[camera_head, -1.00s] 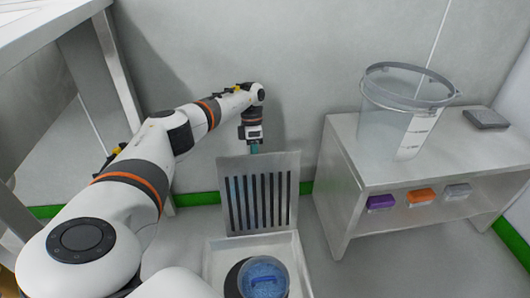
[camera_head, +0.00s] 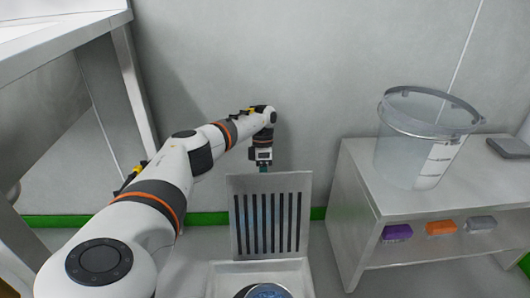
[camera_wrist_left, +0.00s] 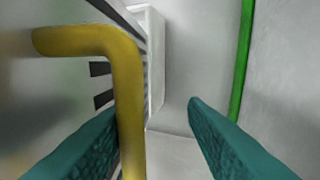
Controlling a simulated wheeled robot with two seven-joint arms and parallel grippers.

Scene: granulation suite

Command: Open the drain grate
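The metal drain grate (camera_head: 269,215) with dark slots stands upright at the back of the pale drain basin (camera_head: 232,275). My left gripper (camera_head: 264,168) points down at the grate's top edge. In the left wrist view a yellow bent handle (camera_wrist_left: 125,75) crosses in front of the slotted grate. My left gripper (camera_wrist_left: 155,112) is open there, its teal fingers wide apart. The left finger lies close by the handle, partly hidden by it; I cannot tell whether they touch. The right finger is clear of it. My right gripper is out of view.
A round container with blue contents (camera_head: 268,291) sits in the basin, cut off by the frame. Right of it stands a metal bench (camera_head: 365,195) with a clear bucket (camera_head: 425,140) and several coloured blocks below. A grey table (camera_head: 60,30) is at left.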

